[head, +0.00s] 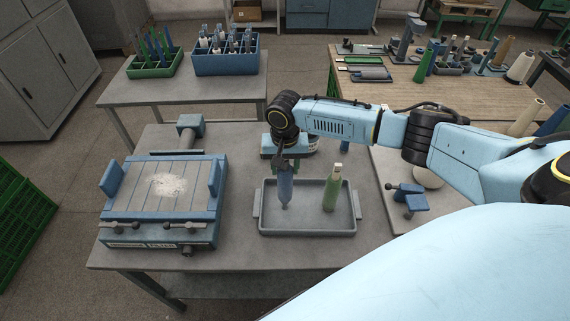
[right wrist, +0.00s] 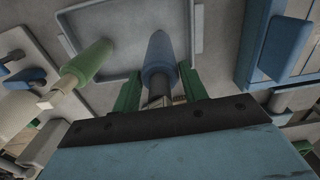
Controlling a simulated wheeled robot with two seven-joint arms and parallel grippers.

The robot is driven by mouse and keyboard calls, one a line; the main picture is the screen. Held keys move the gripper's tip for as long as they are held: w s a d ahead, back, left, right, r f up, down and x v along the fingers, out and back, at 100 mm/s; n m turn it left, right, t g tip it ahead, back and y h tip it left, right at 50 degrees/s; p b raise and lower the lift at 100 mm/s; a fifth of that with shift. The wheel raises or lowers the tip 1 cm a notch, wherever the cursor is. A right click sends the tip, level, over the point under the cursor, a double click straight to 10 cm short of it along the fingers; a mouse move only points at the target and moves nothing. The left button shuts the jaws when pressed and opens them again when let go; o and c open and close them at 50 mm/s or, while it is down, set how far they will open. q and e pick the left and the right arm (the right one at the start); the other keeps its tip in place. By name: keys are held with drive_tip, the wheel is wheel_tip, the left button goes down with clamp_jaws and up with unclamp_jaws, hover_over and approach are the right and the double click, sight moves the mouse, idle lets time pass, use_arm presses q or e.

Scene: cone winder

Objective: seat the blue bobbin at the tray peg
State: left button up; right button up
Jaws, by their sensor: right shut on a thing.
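The blue bobbin (head: 285,190) hangs upright below my right gripper (head: 286,163), which is shut on its upper end. The bobbin is over the left half of the grey tray (head: 336,231). In the right wrist view the blue bobbin (right wrist: 160,58) sits between the green fingers of my right gripper (right wrist: 158,95) and points into the tray (right wrist: 92,15). The tray peg is not clearly visible; I cannot tell whether the bobbin's lower end touches it. My left gripper is out of view.
A green bobbin (head: 332,190) stands in the tray's right half. A blue slatted fixture (head: 160,195) is left of the tray, and a small blue device (head: 410,198) is to the right. Racks of bobbins (head: 225,62) stand on the back table.

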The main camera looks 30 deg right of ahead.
drive_tip(key=shift+f+b, duration=0.7)
drive_tip(key=shift+f, duration=1.35)
drive_tip(key=o, duration=0.9)
drive_tip(key=shift+o, duration=0.2)
wheel_tip(320, 180, up, 14)
drive_tip(key=shift+f, duration=0.25)
